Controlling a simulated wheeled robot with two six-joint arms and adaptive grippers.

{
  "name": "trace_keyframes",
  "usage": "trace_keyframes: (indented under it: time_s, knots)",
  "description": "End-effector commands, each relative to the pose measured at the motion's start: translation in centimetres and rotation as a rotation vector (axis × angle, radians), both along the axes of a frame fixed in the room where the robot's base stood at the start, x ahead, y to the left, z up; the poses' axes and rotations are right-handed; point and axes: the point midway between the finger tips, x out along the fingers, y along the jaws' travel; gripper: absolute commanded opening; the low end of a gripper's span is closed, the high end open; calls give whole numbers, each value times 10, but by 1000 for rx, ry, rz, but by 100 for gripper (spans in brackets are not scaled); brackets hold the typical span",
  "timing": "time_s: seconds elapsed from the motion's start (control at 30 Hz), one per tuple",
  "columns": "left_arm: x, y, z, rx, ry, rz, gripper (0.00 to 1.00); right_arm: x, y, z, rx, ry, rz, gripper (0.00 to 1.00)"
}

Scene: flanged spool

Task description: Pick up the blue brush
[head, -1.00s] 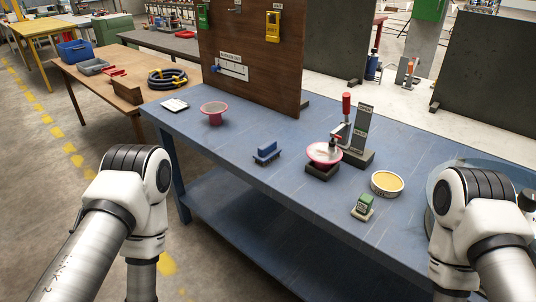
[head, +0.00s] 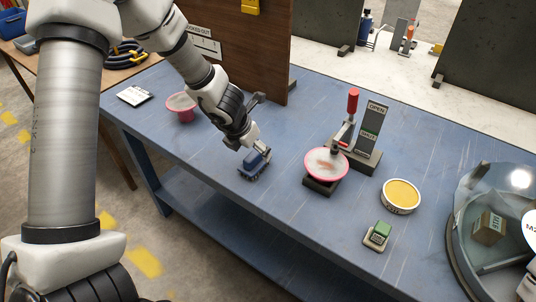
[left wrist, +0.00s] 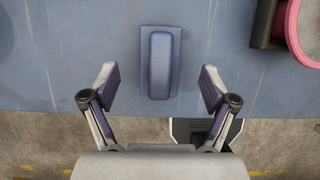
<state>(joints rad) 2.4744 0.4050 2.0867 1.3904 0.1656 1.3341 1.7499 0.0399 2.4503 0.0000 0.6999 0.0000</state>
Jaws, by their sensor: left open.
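The blue brush (head: 251,167) lies on the blue workbench, left of the clamped pink spool. My left gripper (head: 262,152) reaches down from the upper left and is just over the brush, hiding part of it. In the left wrist view the brush (left wrist: 160,62) is a long rounded blue block on a flat base, lying lengthwise between the open fingers (left wrist: 158,80). Both fingers are clear of its sides in that picture. I cannot tell the exact height of the fingertips above the bench. My right gripper does not show.
On the workbench (head: 215,160), a pink-rimmed spool (head: 326,164) sits under a red-handled clamp (head: 353,103). A second pink spool (head: 181,108) stands left. A yellow-topped round tin (head: 401,195), a small green block (head: 381,231) and a glass dome (head: 470,225) are right.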

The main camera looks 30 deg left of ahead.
Motion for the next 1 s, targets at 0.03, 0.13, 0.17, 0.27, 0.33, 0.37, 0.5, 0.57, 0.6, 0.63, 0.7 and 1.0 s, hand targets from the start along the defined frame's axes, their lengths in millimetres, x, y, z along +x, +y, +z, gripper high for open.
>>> trace_keyframes:
  time_s: [0.03,0.13,0.17,0.27,0.33,0.37,0.5,0.57,0.6,0.63,0.7,1.0]
  knots:
    - [3,0,-11,3,1,-3,85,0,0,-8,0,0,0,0]
    - [7,-1,-26,4,3,-5,85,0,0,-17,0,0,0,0]
    - [9,-1,-32,5,3,-6,85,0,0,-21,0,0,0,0]
    - [16,-2,-50,5,3,-6,85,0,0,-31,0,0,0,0]
    - [19,-3,-56,5,2,-7,85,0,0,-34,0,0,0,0]
    - [20,-3,-57,5,2,-7,85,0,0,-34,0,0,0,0]
    - [21,-3,-56,5,2,-7,85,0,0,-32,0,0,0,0]
    - [21,-3,-56,5,2,-7,85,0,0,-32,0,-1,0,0]
    - [21,-3,-56,5,3,-7,75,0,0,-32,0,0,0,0]
    - [20,-3,-55,5,3,-7,64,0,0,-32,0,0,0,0]
    - [20,-3,-55,5,3,-7,39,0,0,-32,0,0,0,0]
    - [20,-3,-56,6,3,-8,17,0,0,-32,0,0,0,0]
